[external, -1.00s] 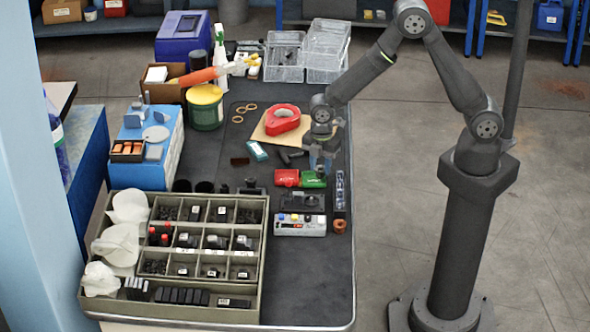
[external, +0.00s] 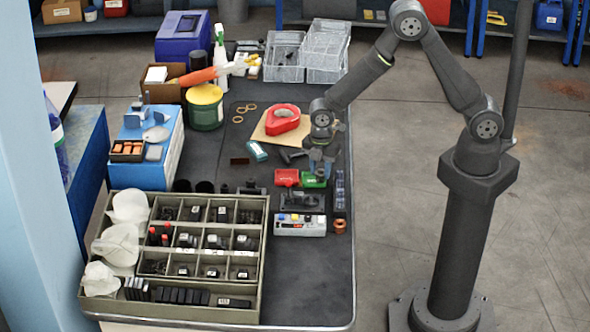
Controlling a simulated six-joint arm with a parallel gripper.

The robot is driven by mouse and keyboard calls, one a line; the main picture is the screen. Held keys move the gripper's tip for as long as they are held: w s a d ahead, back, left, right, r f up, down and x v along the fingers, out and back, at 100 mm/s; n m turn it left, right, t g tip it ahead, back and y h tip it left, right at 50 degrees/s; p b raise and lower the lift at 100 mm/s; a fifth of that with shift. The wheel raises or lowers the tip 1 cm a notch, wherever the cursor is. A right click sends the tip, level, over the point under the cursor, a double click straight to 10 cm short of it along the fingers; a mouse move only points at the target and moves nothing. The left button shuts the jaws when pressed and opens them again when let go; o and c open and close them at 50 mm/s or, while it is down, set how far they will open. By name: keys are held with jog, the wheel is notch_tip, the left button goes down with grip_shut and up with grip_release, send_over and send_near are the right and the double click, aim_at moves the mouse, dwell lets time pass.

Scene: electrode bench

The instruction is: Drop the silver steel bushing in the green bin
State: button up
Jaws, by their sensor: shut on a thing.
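The green bin (external: 314,180) is a small open box on the dark bench mat, side by side with a matching red bin (external: 287,177). My gripper (external: 320,167) points down just above the green bin and covers part of its far side. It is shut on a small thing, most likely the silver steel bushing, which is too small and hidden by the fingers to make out. No silver bushing shows clearly elsewhere on the bench.
A copper-coloured bushing (external: 340,226) stands near the mat's right edge, beside a grey control box (external: 300,225). A dark narrow rack (external: 340,190) is right of the green bin. Behind are a red tape dispenser (external: 283,120) and a teal-and-white item (external: 257,151).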

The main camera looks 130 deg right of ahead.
jog(key=shift+f, duration=0.1)
jog(key=o, duration=1.1)
notch_tip(320, 180, up, 17)
jog(key=shift+r, duration=0.2)
notch_tip(320, 180, up, 5)
dwell(0.5)
